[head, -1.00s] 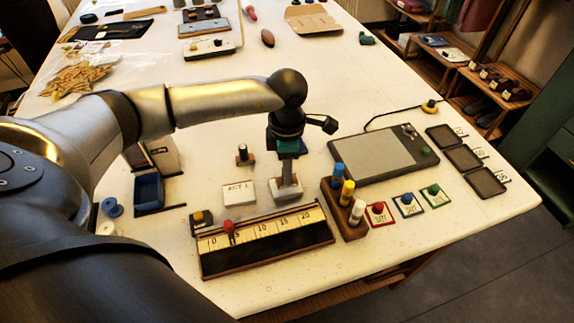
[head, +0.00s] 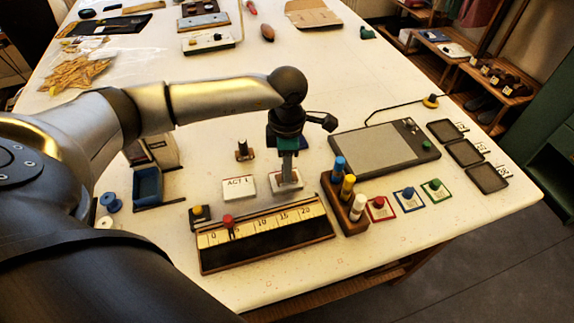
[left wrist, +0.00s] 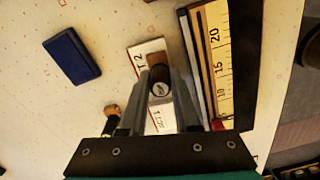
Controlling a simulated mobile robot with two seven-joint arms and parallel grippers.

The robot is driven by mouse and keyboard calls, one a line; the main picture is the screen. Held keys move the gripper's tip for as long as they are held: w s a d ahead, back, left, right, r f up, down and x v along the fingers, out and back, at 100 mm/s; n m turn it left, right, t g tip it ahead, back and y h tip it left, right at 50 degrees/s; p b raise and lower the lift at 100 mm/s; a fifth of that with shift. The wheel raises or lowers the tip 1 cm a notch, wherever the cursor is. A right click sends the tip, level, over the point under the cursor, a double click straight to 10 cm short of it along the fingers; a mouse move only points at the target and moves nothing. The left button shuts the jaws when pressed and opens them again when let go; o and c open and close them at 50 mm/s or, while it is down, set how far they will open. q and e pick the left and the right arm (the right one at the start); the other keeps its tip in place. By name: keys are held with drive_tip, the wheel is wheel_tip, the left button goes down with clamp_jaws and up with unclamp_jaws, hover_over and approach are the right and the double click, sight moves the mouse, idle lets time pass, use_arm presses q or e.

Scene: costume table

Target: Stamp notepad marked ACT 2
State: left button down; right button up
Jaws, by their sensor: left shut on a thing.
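My left gripper (left wrist: 160,98) is shut on a stamp with a round black handle top (left wrist: 161,91) and a wooden body. It holds the stamp over the white notepad marked ACT 2 (left wrist: 137,55), whose "T 2" shows beside the wood. I cannot tell whether the stamp touches the paper. In the head view the fingers (head: 287,172) point down at this notepad (head: 296,186), hiding most of its face. The notepad marked ACT 1 (head: 239,187) lies just to its left. My right gripper is not in view.
A second stamp (head: 243,150) stands behind the notepads. A blue block (left wrist: 72,54) lies behind them too. A scale board (head: 265,235) is in front, a wooden peg holder (head: 345,207) to the right. A flat grey device (head: 384,150) lies farther right.

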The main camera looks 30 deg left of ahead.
use_arm(q)
drive_tip(key=shift+s+f+b, duration=0.1)
drive_tip(key=shift+f+b, duration=0.4)
drive_tip(key=shift+f, duration=0.05)
idle(1.4)
drive_tip(key=shift+r, duration=0.1)
drive_tip(key=shift+r+p, duration=2.5)
drive_tip(key=shift+r, duration=1)
